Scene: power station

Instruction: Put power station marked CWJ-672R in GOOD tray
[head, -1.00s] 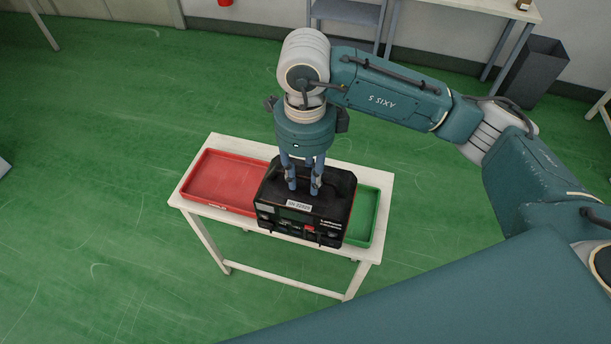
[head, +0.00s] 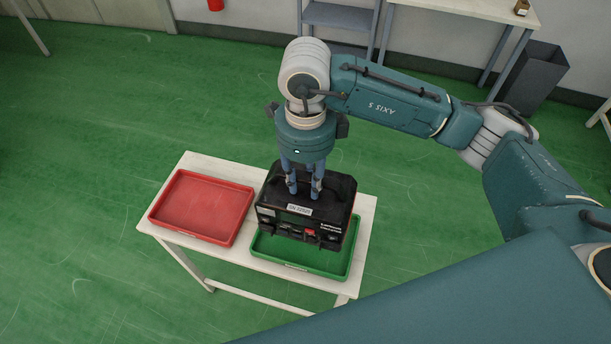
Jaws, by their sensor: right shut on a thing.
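The black power station (head: 331,208) hangs in my right gripper (head: 303,188), which is shut on it from above. The red tray (head: 203,207) lies to the left and is empty. No tray wording is readable. My left gripper is not in view.
Both trays stand on a white table (head: 180,165) with narrow bare edges. A shelf and another table (head: 465,10) stand at the back wall, with a dark bin (head: 537,72) at the back right. Green floor lies open around the table.

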